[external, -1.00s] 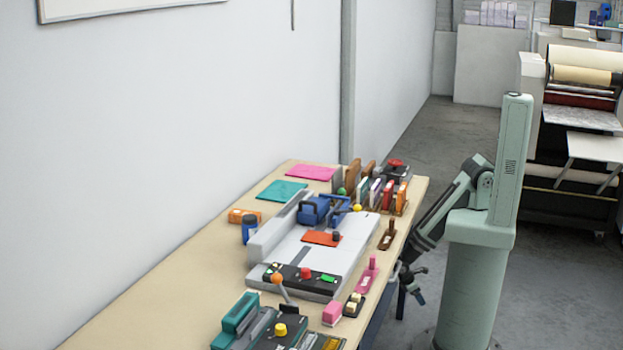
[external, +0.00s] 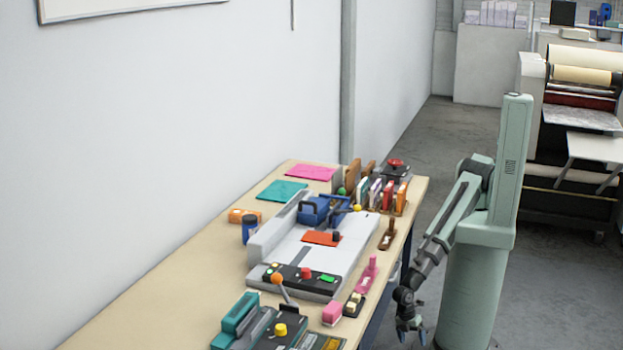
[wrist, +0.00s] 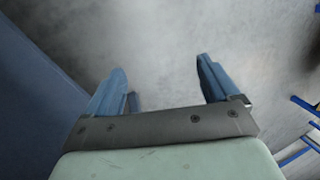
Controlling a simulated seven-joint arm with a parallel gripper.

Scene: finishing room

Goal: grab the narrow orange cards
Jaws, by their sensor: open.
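Orange pieces show at several spots on the bench in the external view. A narrow orange upright piece (external: 401,196) stands at the right end of a row of upright coloured items near the bench's far right edge. A flat orange-red piece (external: 321,239) lies on the grey machine bed. I cannot tell which of these are the cards. My gripper (external: 412,337) hangs beside the bench's right side, below the top and well away from them. The wrist view shows its two blue fingers apart (wrist: 161,68), with only bare floor between them.
The wooden bench (external: 160,290) is crowded along its right side: a grey machine (external: 275,235) with a blue clamp, a pink-handled tool (external: 368,275), a teal device (external: 235,318). An orange box (external: 244,215) sits at the left.

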